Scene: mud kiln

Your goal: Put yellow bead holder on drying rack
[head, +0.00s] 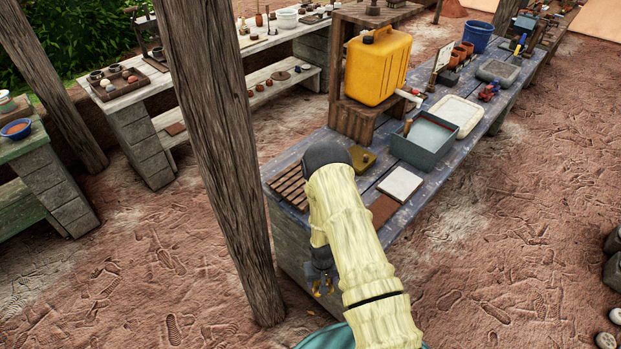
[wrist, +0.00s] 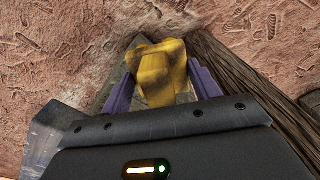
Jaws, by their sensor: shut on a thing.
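My gripper (head: 322,284) hangs low beside the near end of the blue-grey table, below the tabletop. In the wrist view its purple fingers (wrist: 158,84) are shut on the yellow bead holder (wrist: 155,68), a blocky, mottled yellow piece. Only a small yellow bit of the holder shows in the head view. The drying rack (head: 290,188), which looks to be the brown slatted wooden piece, lies on the table's near left corner, above and left of my gripper. My arm covers part of the table beside it. No items show on the visible slats.
A wooden post (head: 215,130) stands close left of the table. On the table are an olive-yellow piece (head: 363,160), a white tile (head: 400,184), a grey water basin (head: 424,148) and a yellow jerrycan (head: 378,66) on a wooden stand. A teal round rim (head: 318,340) shows at the bottom.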

